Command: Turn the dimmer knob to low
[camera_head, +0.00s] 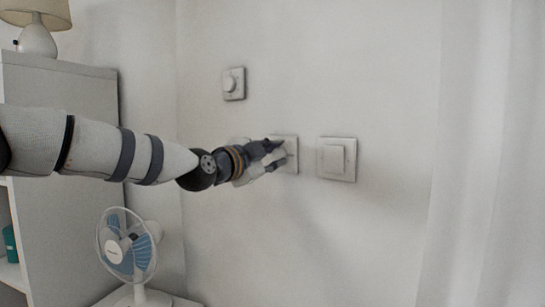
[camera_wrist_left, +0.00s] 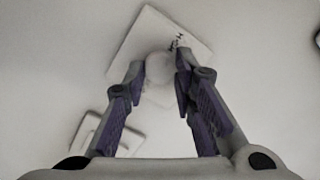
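A square wall plate (camera_wrist_left: 140,35) with a pale round knob (camera_wrist_left: 159,68) and small dark marks beside it shows in the left wrist view. In the head view the plate (camera_head: 291,142) is the middle one on the wall, partly covered by my left gripper (camera_head: 279,157). My left gripper also shows in the left wrist view (camera_wrist_left: 160,72); its fingers are apart, one on each side of the knob. Whether they touch the knob I cannot tell. My right gripper is not in view.
Another plate with a round knob (camera_head: 230,84) is up and left. A rocker switch plate (camera_head: 337,158) is just right of the middle plate. A fan (camera_head: 130,245), a cabinet (camera_head: 85,220) and a lamp (camera_head: 38,40) stand left. The wall below the switches is bare.

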